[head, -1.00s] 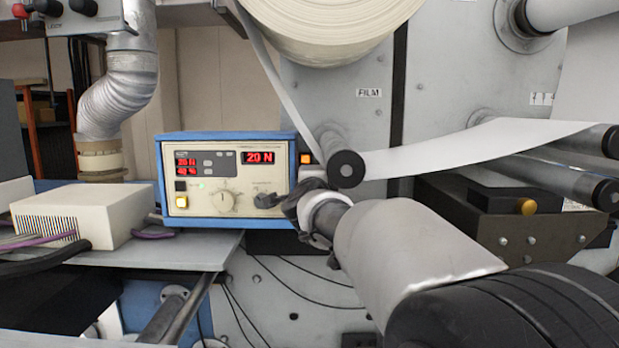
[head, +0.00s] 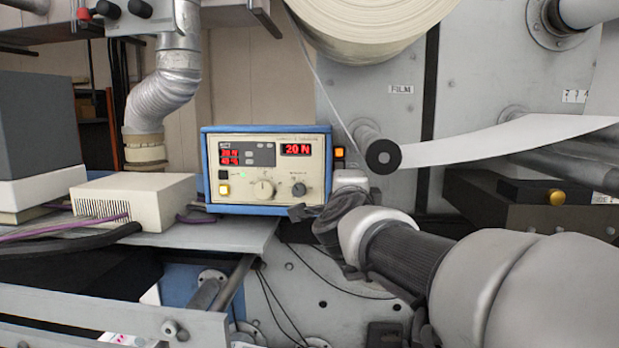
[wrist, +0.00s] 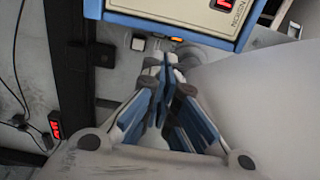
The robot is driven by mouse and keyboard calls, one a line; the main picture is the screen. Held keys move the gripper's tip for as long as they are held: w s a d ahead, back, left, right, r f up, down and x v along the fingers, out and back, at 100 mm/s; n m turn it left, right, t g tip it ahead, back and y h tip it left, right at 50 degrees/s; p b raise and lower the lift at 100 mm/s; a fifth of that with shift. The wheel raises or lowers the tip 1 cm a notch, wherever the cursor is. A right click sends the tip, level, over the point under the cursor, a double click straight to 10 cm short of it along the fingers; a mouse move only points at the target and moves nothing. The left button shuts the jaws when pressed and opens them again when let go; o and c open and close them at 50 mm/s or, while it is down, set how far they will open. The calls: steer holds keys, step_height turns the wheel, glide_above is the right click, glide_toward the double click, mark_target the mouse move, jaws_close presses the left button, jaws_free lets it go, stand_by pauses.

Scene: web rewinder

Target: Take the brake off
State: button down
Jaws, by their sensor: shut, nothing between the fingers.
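The blue-framed control box (head: 230,210) stands on the shelf, with red readouts including "20 N" (head: 297,149). Its face carries a yellow button (head: 224,189), a pale knob (head: 263,189) and a dark knob (head: 298,188). A lit orange square (head: 340,153) is on the machine wall right of the box. It also shows in the wrist view (wrist: 177,40), near a small white square button (wrist: 138,42). I cannot tell which control is the brake. My gripper (head: 300,212) is shut and empty, just below the box's lower right corner; it also shows in the wrist view (wrist: 165,65).
A white vented box (head: 150,192) with cables sits left on the grey shelf (head: 200,235). A dark-ended roller (head: 383,156) and white web (head: 500,146) are right of the control box. A large paper roll (head: 365,25) hangs above.

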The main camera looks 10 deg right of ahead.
steer(key=s+a+f+n+g+y+b, duration=0.25)
steer(key=s+a+f+n+y, duration=0.25)
steer(key=s+f+n, duration=0.4)
steer(key=s+d+f+n+g+b, duration=0.1)
steer(key=s+d+f+n+g, duration=0.1)
steer(key=s+f, duration=0.7)
steer(key=s+d+f+n+g+h+b, duration=0.1)
steer(key=s+f+n+g, duration=0.4)
steer(key=s+f, duration=0.3)
steer(key=s+d+f+n+g+b, duration=0.1)
steer(key=s+d+f+n+g, duration=0.1)
steer(key=s+f, duration=0.7)
steer(key=shift+s+d+f+n+g+h, duration=0.35)
steer(key=shift+s+n+g, duration=0.4)
steer(key=shift+s+n, duration=0.35)
